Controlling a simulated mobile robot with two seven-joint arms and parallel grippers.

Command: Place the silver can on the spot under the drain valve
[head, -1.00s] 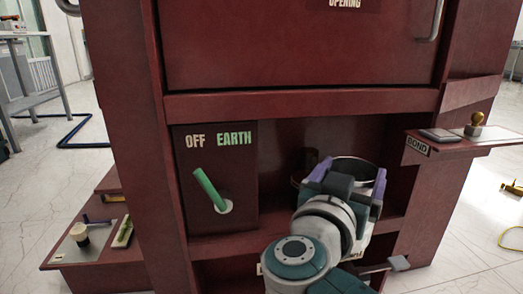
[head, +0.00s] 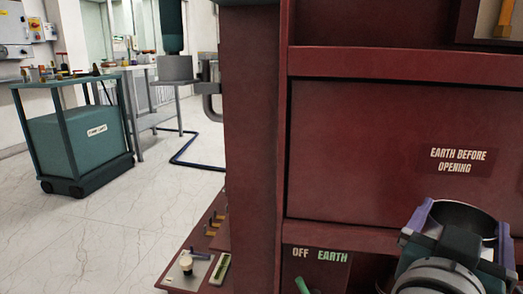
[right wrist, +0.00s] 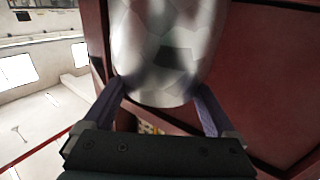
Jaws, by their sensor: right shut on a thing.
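The silver can (head: 463,214) is held between the purple fingers of my right gripper (head: 460,232), at the lower right in the head view. Its dark open top faces up. In the right wrist view the shiny can (right wrist: 165,48) fills the space between the two fingers (right wrist: 163,105), with its lower end hidden or cut off. It is in front of the dark red cabinet (head: 370,140). I cannot make out a drain valve or a spot under it. My left gripper is not in view.
A panel with OFF and EARTH (head: 318,256) and a green lever (head: 302,286) is low on the cabinet. A side ledge (head: 215,230) holds small tools. A teal cart (head: 75,140) and a bench (head: 150,118) stand at the left. White floor (head: 120,240) between is clear.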

